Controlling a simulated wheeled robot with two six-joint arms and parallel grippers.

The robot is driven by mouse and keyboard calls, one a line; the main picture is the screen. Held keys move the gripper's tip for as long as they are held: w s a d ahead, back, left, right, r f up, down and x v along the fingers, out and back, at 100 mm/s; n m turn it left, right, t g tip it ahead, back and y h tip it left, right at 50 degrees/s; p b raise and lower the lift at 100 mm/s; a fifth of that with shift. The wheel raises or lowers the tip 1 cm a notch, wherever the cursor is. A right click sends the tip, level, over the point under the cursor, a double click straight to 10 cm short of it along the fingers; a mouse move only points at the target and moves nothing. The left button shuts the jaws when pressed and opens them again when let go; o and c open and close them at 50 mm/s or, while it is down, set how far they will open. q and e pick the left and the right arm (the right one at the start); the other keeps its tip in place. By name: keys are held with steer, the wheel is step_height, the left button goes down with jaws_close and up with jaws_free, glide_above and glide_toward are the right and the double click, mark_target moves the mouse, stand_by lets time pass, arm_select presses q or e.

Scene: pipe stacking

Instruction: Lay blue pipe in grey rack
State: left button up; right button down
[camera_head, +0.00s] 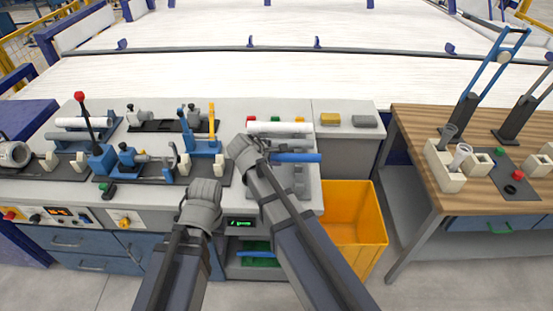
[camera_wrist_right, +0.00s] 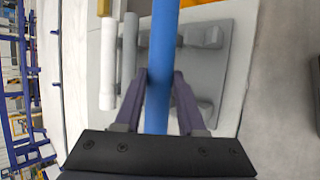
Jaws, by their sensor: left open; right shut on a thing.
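The blue pipe (camera_head: 300,158) is held level by my right gripper (camera_head: 262,154), above the grey rack (camera_head: 298,180). In the right wrist view the blue pipe (camera_wrist_right: 163,60) runs between the two fingers of my right gripper (camera_wrist_right: 158,78), which is shut on it. The grey rack (camera_wrist_right: 222,85) with its cradles lies beneath the pipe in that view, and the pipe hides part of it. My left gripper (camera_head: 200,190) is open at the bench front, left of the rack; its fingertips are hard to make out.
A white pipe (camera_head: 280,127) lies behind the blue pipe; in the right wrist view the white pipe (camera_wrist_right: 108,70) is beside a grey pipe (camera_wrist_right: 129,60). A yellow bin (camera_head: 352,212) stands right of the bench. Clamp fixtures (camera_head: 130,160) crowd the left. A wooden table (camera_head: 420,140) is at right.

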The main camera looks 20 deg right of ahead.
steer(key=shift+f, duration=0.1)
step_height(320, 180, down, 10)
steer(key=b, duration=1)
steer(key=shift+f+b, duration=0.25)
steer(key=shift+b, duration=0.05)
steer(key=shift+c, duration=2.1)
jaws_free()
steer(key=shift+r, duration=0.15)
steer(key=shift+s+a+r+p, duration=0.35)
steer(key=shift+r+p, duration=0.15)
steer(key=shift+p, duration=0.15)
steer(key=p+v, duration=0.4)
steer(key=v, duration=0.2)
steer(key=shift+s, duration=0.1)
